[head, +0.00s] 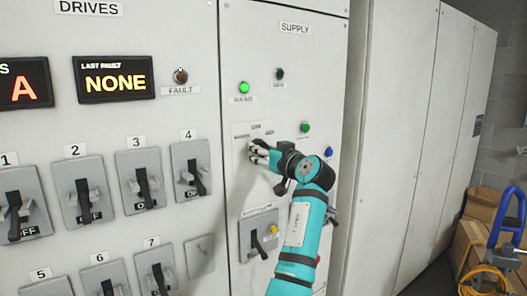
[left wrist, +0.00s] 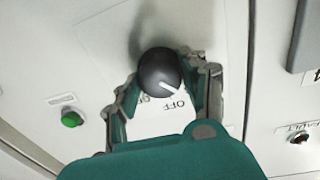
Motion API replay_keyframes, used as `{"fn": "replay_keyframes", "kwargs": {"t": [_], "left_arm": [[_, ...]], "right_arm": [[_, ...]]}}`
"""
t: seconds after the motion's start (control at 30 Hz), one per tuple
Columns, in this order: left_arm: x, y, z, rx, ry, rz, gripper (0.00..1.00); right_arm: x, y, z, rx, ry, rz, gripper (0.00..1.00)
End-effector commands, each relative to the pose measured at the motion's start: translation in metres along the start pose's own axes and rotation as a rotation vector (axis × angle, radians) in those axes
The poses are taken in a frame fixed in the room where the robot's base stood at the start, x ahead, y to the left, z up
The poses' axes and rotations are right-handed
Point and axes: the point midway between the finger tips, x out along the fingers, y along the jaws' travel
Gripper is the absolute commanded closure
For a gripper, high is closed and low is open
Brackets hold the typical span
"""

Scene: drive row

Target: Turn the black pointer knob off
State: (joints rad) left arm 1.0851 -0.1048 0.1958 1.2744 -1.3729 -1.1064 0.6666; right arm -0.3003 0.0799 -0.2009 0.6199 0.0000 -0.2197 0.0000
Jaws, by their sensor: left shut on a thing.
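The black pointer knob (left wrist: 160,72) is round with a white pointer line and sits on the white supply panel. In the left wrist view its line points to the lower right, close to the "OFF" lettering (left wrist: 180,103). A second label beside that lettering is partly hidden and hard to read. My left gripper (head: 258,153) is at the panel, shut on the knob, with one finger on each side of it in the left wrist view (left wrist: 163,88). In the head view the gripper mostly hides the knob. My right gripper is not in view.
A lit green lamp (head: 244,88) and a dark lamp (head: 280,74) are above; a green button (head: 305,127) and blue button (head: 328,152) are right. A switch with a black handle (head: 259,236) is below. Drive switches fill the left panel. Boxes (head: 470,245) stand at far right.

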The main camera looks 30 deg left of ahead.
Motion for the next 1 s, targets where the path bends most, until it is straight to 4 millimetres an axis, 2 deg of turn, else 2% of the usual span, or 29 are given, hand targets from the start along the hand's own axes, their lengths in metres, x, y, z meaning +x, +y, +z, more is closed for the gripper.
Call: {"fn": "replay_keyframes", "kwargs": {"t": [0.6,1.0], "left_arm": [[0.001,0.0,-0.005,0.516,-0.03,-0.004,0.88],[0.001,0.0,-0.004,0.72,-0.043,-0.005,0.88]], "right_arm": [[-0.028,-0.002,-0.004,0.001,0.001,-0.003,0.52],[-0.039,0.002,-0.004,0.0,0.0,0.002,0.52]]}}
